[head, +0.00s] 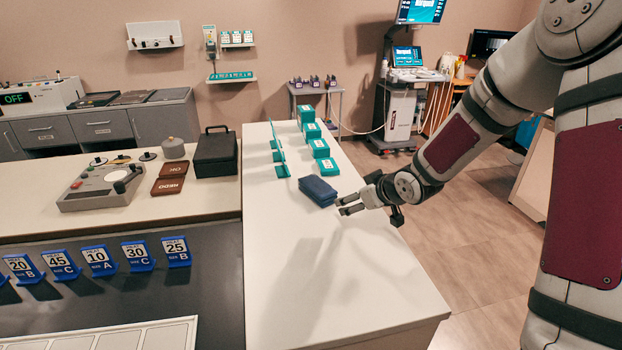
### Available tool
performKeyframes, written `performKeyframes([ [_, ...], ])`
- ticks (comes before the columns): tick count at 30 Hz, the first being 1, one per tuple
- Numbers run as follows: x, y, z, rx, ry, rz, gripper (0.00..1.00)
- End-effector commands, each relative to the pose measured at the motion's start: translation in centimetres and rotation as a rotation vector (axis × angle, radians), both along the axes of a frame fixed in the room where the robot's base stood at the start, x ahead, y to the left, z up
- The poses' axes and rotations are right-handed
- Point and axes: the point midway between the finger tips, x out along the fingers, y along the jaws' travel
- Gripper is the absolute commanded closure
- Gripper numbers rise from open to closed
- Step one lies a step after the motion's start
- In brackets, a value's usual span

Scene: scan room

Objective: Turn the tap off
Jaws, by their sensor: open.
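I cannot make out a tap in the head view. My gripper (341,206) is open and empty over the white counter (345,285), its fingers pointing left. It is just right of a dark blue folded cloth or box (318,191); I cannot tell whether they touch. A grey control box (104,187) with knobs lies on the counter at the left, well away from my gripper. A device with an "OFF" display (17,99) stands at the far left.
Teal boxes (319,148) and teal stands (279,150) line the counter's back half. A black case (215,153) and brown OK and REDO plates (171,173) are left. Blue number cards (97,260) stand at front left. The counter's front is clear. An ultrasound cart (400,110) stands behind.

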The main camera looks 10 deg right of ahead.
Motion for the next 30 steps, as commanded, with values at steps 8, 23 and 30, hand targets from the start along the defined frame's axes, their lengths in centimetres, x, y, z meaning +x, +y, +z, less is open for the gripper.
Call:
performKeyframes([
  [8, 1.6, 0.8, 0.5, 0.208, -0.194, 0.060, 0.25],
  [23, 7.0, 3.1, -1.6, 0.256, -0.248, 0.072, 0.25],
  [30, 9.2, 4.0, -2.5, 0.255, -0.247, 0.069, 0.25],
])
